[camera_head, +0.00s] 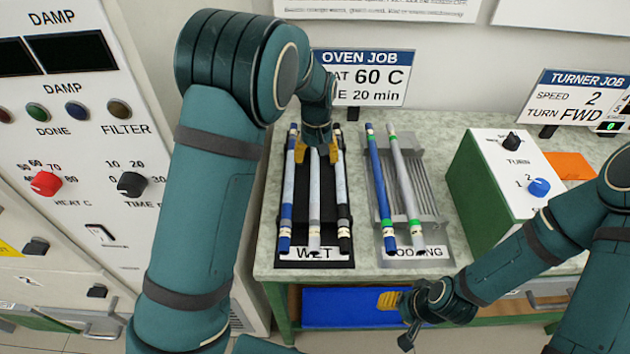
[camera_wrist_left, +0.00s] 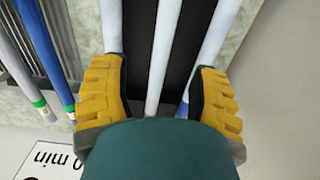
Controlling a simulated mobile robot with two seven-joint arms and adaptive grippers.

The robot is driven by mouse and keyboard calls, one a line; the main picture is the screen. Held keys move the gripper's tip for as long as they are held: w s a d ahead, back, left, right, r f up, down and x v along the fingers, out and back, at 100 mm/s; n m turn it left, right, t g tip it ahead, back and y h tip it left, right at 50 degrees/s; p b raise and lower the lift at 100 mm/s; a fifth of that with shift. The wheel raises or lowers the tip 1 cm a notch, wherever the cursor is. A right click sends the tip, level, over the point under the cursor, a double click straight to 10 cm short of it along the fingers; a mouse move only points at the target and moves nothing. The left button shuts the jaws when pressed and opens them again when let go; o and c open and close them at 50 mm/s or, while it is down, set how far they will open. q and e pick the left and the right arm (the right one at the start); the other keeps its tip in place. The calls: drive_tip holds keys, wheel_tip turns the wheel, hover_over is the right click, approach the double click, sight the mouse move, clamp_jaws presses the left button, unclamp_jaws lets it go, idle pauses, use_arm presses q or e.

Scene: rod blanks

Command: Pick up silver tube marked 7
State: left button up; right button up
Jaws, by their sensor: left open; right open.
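A pale tube with a silver end (camera_head: 315,215) lies in the middle of the black WET rack (camera_head: 330,262), between a blue-ended tube (camera_head: 287,205) and a black-ended tube (camera_head: 343,205). No number on it is readable. My left gripper (camera_head: 317,154) is open over the far part of this middle tube. In the left wrist view, the middle tube (camera_wrist_left: 160,60) runs between the yellow fingers, with no visible contact. The neighbouring tubes pass close to the fingers. My right gripper (camera_head: 396,320) is open and empty in front of the bench.
The COOLING rack (camera_head: 432,243) to the right holds a blue tube (camera_head: 380,190) and a silver-ended tube (camera_head: 405,190), both with green bands. A green TURN box (camera_head: 480,185) stands further right. The OVEN JOB sign (camera_head: 375,78) stands behind the racks. A DAMP panel (camera_head: 75,150) is at left.

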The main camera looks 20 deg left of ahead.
sight(315, 175)
use_arm(q)
wheel_tip(315, 175, down, 3)
drive_tip(key=shift+r, duration=0.15)
drive_tip(key=shift+w+a+f+b, duration=0.15)
drive_tip(key=shift+f+b, duration=0.35)
drive_tip(key=shift+f, duration=0.85)
drive_tip(key=shift+w+a+f+b, duration=0.15)
drive_tip(key=shift+f+b, duration=0.35)
drive_tip(key=shift+f, duration=0.8)
drive_tip(key=shift+c, duration=0.4)
drive_tip(key=shift+s, duration=0.1)
clamp_jaws()
